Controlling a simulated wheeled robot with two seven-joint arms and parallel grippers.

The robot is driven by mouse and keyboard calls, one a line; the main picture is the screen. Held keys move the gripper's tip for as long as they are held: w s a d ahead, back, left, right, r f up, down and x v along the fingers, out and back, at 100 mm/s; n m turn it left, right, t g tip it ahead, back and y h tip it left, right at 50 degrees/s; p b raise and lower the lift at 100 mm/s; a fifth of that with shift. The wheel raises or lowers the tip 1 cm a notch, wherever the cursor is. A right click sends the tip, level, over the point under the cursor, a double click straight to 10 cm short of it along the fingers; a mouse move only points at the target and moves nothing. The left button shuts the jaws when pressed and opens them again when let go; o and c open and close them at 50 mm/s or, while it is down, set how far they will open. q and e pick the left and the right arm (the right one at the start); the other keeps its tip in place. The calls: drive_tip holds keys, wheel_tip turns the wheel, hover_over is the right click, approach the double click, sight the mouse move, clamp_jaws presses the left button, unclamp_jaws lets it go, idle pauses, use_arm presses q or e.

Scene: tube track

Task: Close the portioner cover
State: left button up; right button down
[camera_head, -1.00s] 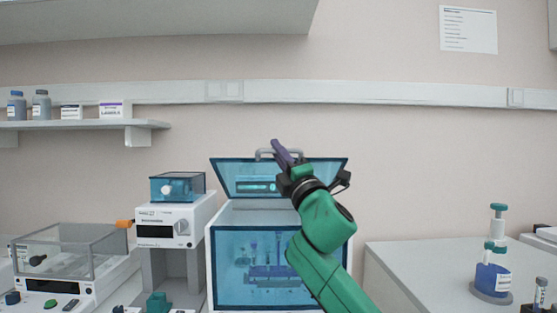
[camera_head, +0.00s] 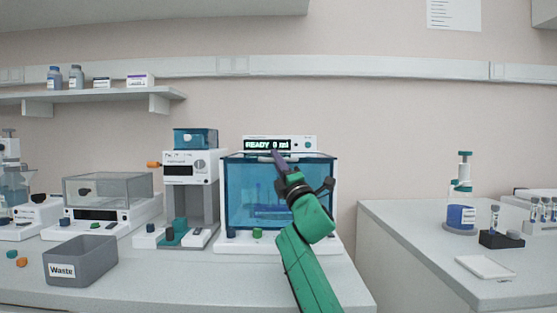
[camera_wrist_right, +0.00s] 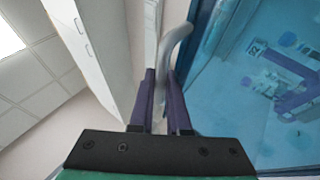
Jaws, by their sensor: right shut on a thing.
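The portioner is a white box with a blue see-through front (camera_head: 238,192) and a lit display (camera_head: 267,145) reading "READY" above it. Its cover no longer stands up; its dark edge (camera_head: 322,157) lies about level along the top of the box, and I cannot tell if it is fully seated. My right gripper (camera_head: 277,156) is at the middle of this edge. In the right wrist view, the purple fingers (camera_wrist_right: 162,98) are shut on the cover's curved grey handle (camera_wrist_right: 176,38), beside the blue panel (camera_wrist_right: 235,95). My left gripper is not in view.
A white device with a blue top (camera_head: 190,168) stands close left of the portioner. A grey waste bin (camera_head: 80,262) and a clear-lidded device (camera_head: 105,192) stand farther left. The side bench (camera_head: 400,235) holds a blue bottle (camera_head: 461,216) and a tube rack (camera_head: 502,239).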

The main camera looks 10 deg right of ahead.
drive_tip(key=shift+w+f, duration=0.1)
drive_tip(key=shift+f, duration=0.25)
drive_tip(key=c, duration=0.9)
unclamp_jaws()
drive_tip(key=shift+r, duration=0.2)
drive_tip(key=shift+r, duration=0.1)
